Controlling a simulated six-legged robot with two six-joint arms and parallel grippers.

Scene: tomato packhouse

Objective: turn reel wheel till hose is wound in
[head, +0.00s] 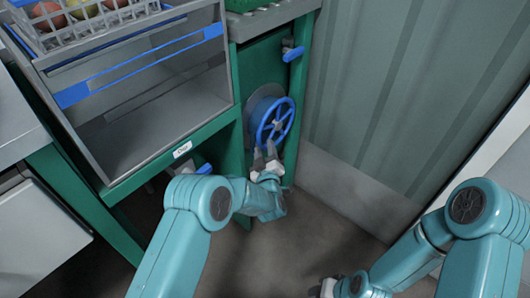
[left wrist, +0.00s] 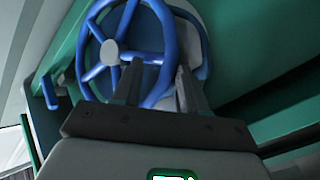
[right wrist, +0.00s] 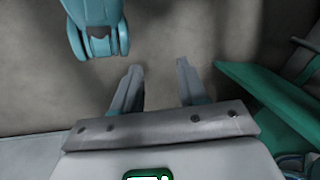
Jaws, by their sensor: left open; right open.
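The blue spoked reel wheel (head: 275,121) is mounted on the green bench's side panel in the head view. It fills the upper part of the left wrist view (left wrist: 128,45), with a grey hub and a blue rim. My left gripper (head: 266,150) is open at the wheel's lower edge. In the left wrist view its fingers (left wrist: 158,80) stand apart over the lower rim; I cannot tell whether they touch it. My right gripper (right wrist: 158,75) is open and empty above the floor, low in the head view. No hose can be made out clearly.
A blue valve handle (head: 292,53) sits above the wheel. A grey bin (head: 150,125) and a white crate (head: 105,20) of fruit are at upper left. A corrugated wall (head: 395,90) stands right of the wheel. The floor between is clear.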

